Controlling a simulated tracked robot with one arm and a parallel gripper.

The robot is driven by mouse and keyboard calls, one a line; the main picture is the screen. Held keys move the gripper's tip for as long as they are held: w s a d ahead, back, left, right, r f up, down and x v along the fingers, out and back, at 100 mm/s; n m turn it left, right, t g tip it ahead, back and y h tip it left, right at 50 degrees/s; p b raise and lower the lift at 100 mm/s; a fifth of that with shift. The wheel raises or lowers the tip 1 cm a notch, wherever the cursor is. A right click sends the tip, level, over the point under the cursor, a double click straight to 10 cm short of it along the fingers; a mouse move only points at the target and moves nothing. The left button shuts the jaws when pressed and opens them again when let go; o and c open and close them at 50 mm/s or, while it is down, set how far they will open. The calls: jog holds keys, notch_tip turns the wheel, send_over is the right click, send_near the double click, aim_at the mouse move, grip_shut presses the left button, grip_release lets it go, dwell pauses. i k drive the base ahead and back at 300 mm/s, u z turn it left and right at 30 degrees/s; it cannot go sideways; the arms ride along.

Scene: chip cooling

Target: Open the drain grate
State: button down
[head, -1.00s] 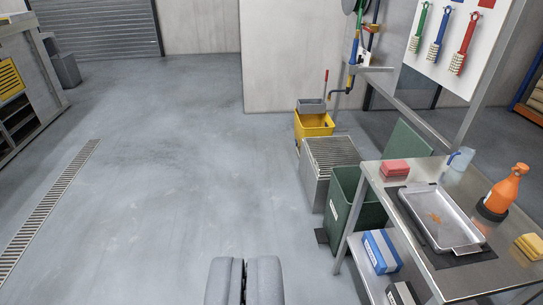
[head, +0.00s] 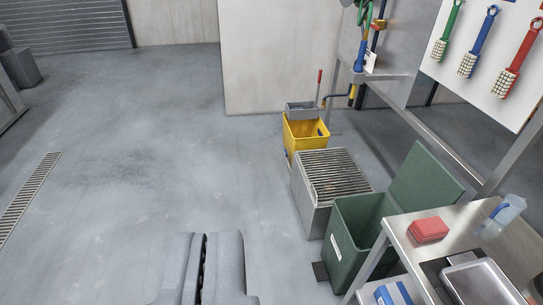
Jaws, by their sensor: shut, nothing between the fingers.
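A steel box stands on the floor right of centre, with a slatted grate (head: 336,174) lying flat across its top. A long, narrow slotted floor drain (head: 28,195) is set in the floor at the far left. My gripper (head: 205,242) is at the bottom of the view, with its grey fingers together and nothing held. It is apart from both gratings, left of and nearer than the steel box. The inside of the box is hidden.
A green bin (head: 358,238) with its lid raised stands against the near side of the steel box. Behind the box is a yellow mop bucket (head: 305,133). A steel table (head: 440,258) holds a red block (head: 428,230) and a metal tray (head: 482,282). The floor (head: 150,170) ahead is clear.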

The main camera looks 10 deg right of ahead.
aim_at(313, 192)
jog(key=i, duration=2.75)
jog(key=z, duration=2.15)
